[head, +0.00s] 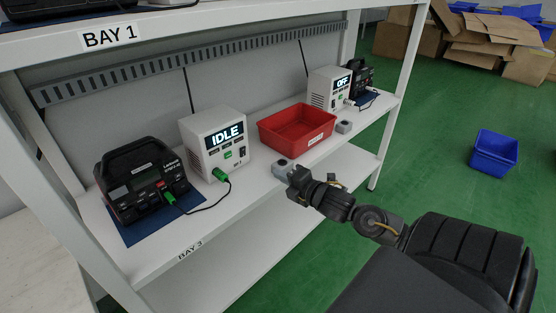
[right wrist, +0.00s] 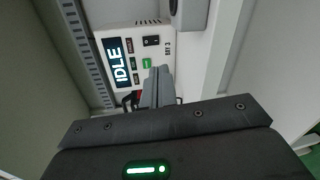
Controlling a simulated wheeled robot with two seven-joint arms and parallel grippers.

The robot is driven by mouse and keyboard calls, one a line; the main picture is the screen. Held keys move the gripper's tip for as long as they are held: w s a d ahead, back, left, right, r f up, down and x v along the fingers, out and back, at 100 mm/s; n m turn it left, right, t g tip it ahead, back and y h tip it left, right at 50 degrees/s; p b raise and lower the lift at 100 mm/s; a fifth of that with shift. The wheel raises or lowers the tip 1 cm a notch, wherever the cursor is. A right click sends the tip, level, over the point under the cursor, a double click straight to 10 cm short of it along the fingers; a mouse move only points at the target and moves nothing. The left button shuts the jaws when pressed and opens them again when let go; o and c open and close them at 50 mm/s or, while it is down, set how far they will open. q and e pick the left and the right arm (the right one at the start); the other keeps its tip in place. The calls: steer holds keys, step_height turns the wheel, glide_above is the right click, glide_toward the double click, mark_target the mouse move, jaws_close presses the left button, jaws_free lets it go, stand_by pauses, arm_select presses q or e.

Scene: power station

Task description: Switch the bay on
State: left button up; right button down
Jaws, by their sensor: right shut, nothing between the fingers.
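The white power unit (head: 220,143) stands on the middle shelf with its display reading IDLE. In the right wrist view the unit (right wrist: 137,72) shows its lit display, small buttons including green ones, a black rocker switch (right wrist: 151,41) and a "BAY 3" mark. A green plug (head: 220,175) with a black cable sits at its lower front. My right gripper (right wrist: 160,74) is shut and empty, in front of the unit; whether it touches anything cannot be told. In the head view the right gripper (head: 292,180) is at the shelf's front edge. My left gripper is not in view.
A black charger (head: 142,183) on a blue mat stands left of the unit. A red bin (head: 297,131) is to its right, then a second white unit (head: 328,88) reading OFF. Small grey boxes (head: 344,127) sit near the shelf front. A blue crate (head: 494,152) is on the floor.

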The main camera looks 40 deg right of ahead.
steer(key=shift+w+a+r+n+g+p, duration=0.15)
steer(key=shift+r+n+g+p, duration=0.55)
steer(key=shift+n, duration=1.95)
steer(key=shift+w+d+r+n+g+p, duration=0.1)
steer(key=shift+w+r+n+g+p, duration=0.65)
steer(key=shift+n, duration=1.95)
steer(key=shift+s+a+r+n+t+p, duration=0.1)
steer(key=shift+s+r+n+p, duration=0.25)
steer(key=shift+r+n, duration=1.55)
steer(key=shift+w+f+n, duration=0.1)
steer(key=shift+f+n, duration=0.55)
steer(key=shift+f, duration=0.15)
